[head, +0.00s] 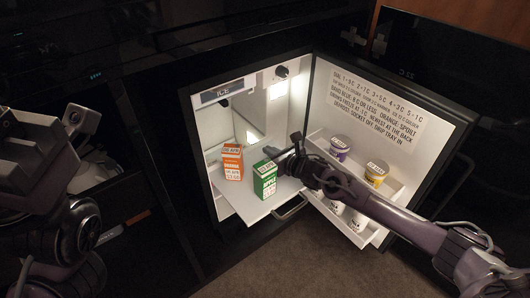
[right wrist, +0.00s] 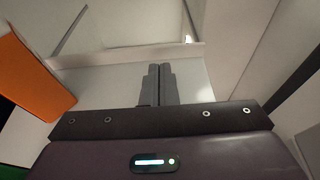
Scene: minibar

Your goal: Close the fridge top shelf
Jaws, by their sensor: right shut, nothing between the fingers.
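The fridge (head: 240,110) stands open. Its top shelf (head: 262,205), a white panel, sticks out of the front. An orange carton (head: 232,162) and a green carton (head: 265,180) stand on it. My right gripper (head: 288,162) is just right of the green carton, above the shelf. Its fingers (right wrist: 159,84) are together and empty in the right wrist view, with the shelf's pale surface (right wrist: 110,90) behind them. The orange carton (right wrist: 30,75) shows at left there. Contact with the shelf cannot be told. Parts of my left arm show at the left; its jaw state is unclear.
The fridge door (head: 400,150) is swung open to the right, its racks holding a purple-labelled cup (head: 339,147), a yellow cup (head: 376,173) and white containers (head: 358,220). My right forearm crosses in front of the door. Carpet (head: 300,265) lies below.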

